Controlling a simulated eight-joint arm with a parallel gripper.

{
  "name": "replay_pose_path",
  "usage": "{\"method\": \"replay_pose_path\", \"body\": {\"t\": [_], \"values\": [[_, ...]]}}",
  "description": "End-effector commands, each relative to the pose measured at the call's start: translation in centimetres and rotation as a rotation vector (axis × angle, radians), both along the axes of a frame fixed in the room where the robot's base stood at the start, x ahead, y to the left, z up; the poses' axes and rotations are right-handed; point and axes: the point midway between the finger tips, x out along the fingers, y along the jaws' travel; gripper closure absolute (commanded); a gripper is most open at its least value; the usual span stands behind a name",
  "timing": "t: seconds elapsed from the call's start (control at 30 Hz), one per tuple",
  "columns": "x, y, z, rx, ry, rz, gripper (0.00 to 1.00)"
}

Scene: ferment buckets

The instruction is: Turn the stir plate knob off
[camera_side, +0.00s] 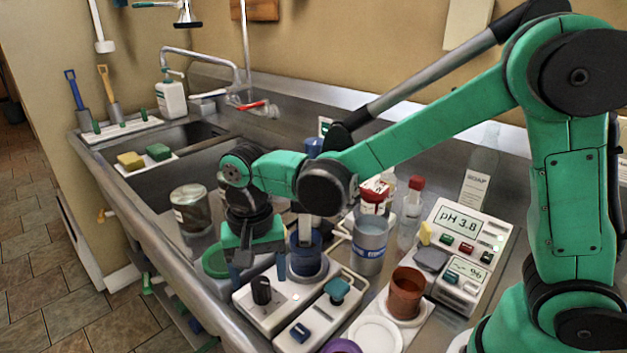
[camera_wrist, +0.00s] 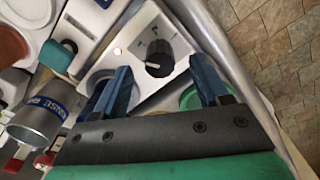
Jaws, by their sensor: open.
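The stir plate (camera_side: 265,314) is a white box near the counter's front edge. Its black knob (camera_side: 262,290) stands upright on the left part of its top. In the wrist view the knob (camera_wrist: 159,52) shows a white pointer line toward the left, and a small reddish light (camera_wrist: 117,52) glows beside it. A blue vessel (camera_side: 306,262) stands on the plate's rear part. My gripper (camera_side: 262,262) is open and empty, pointing down above the knob. In the wrist view its blue fingertips (camera_wrist: 163,82) are spread wide, apart from the knob, which lies between and slightly beyond them.
A white box with a teal knob (camera_side: 337,289) stands close at the right. A steel RINSE cup (camera_side: 369,248), a brown cup (camera_side: 406,293) and a pH meter (camera_side: 462,235) lie further right.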

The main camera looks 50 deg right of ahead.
Motion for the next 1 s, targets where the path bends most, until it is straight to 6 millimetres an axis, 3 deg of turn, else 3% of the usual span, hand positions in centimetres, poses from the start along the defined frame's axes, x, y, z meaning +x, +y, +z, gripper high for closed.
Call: {"method": "replay_pose_path", "body": {"t": [0.23, 0.57, 0.8, 1.0], "values": [[0.0, 0.0, -2.8, 0.000, 0.000, 0.000, 0.32], [0.0, 0.0, -3.2, 0.000, 0.000, 0.000, 0.32], [0.0, 0.0, -3.2, 0.000, 0.000, 0.000, 0.97], [0.0, 0.0, -3.2, 0.000, 0.000, 0.004, 1.00]]}}
